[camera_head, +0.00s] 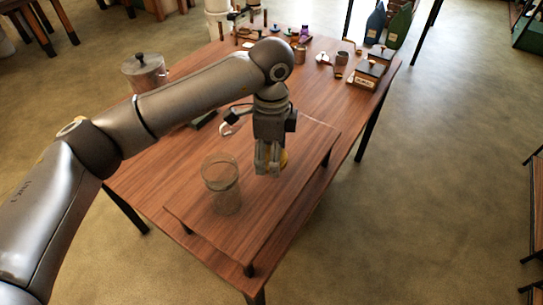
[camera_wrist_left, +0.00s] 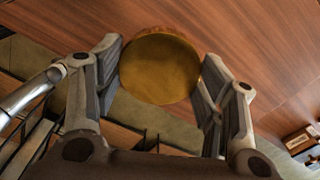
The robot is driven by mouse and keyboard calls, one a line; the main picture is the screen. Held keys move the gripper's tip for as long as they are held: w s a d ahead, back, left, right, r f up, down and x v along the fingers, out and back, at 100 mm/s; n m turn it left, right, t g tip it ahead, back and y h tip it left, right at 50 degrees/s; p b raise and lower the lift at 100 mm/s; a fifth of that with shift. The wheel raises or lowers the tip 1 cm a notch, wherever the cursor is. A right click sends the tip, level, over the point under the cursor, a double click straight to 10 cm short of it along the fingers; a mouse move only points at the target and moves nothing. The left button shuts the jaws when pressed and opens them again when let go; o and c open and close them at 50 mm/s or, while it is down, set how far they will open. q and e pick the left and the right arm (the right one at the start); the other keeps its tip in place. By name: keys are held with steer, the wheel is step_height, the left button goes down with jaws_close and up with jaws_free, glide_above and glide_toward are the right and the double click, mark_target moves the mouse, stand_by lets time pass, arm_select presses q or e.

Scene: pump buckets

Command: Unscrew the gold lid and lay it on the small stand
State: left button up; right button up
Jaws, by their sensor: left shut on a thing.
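The gold lid (camera_wrist_left: 160,66) is a round disc between the two fingers of my left gripper (camera_wrist_left: 160,85) in the left wrist view. The fingers press on its opposite sides. In the head view my left gripper (camera_head: 267,160) points down, and a bit of gold shows behind its fingers. A clear glass jar (camera_head: 221,185) stands upright on the raised wooden stand (camera_head: 285,215), to the left of the gripper. The jar's top looks uncovered. The lid is apart from the jar. Whether the lid touches the stand is hidden. My right gripper is in neither view.
The stand sits on a larger wooden table (camera_head: 140,185). A metal canister (camera_head: 146,72) with a dark knob is behind my arm. Several small pots and boxes (camera_head: 366,75) are at the table's far end. The stand's front part is clear.

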arm_select(q)
steer(key=shift+w+f, duration=0.55)
steer(key=shift+f, duration=0.25)
step_height(320, 180, down, 2)
steer(key=shift+d+f+p, duration=0.1)
steer(key=shift+p, duration=0.8)
steer(key=shift+f, duration=0.3)
steer(key=shift+f, duration=0.15)
steer(key=o, duration=1.1)
steer(key=shift+o, duration=0.2)
